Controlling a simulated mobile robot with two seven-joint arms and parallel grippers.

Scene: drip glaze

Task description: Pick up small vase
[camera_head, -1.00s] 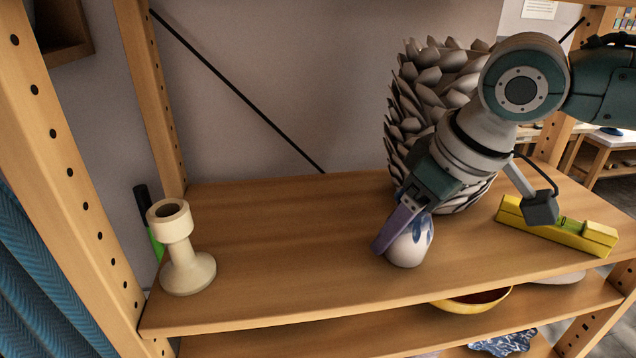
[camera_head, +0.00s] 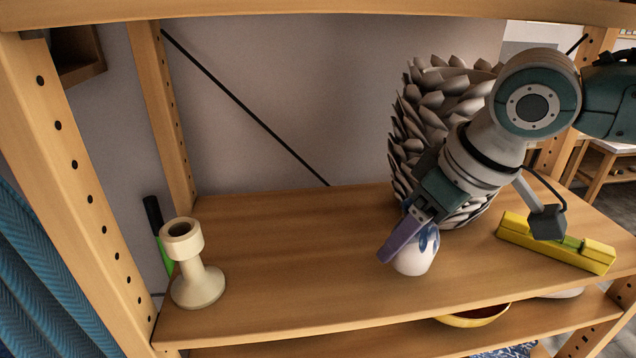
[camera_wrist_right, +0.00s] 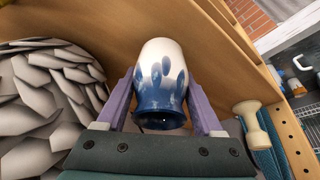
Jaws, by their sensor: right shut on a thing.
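The small vase (camera_head: 414,262) is white with blue drips and stands on the wooden shelf board, in front of the large scaly vase. In the right wrist view the small vase (camera_wrist_right: 160,80) sits between the two purple fingers, its dark blue mouth towards the palm. My right gripper (camera_head: 400,245) is shut on it; the gripper (camera_wrist_right: 158,100) has one finger on each side of the vase. In the head view the finger and wrist hide part of the vase. My left gripper is not in view.
The large scaly vase (camera_head: 425,110) stands close behind my right gripper. A yellow level (camera_head: 555,245) lies to the right. A cream spool-shaped candlestick (camera_head: 197,280) stands at the left end. The middle of the shelf board (camera_head: 290,250) is clear. A yellow bowl (camera_head: 472,316) is below.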

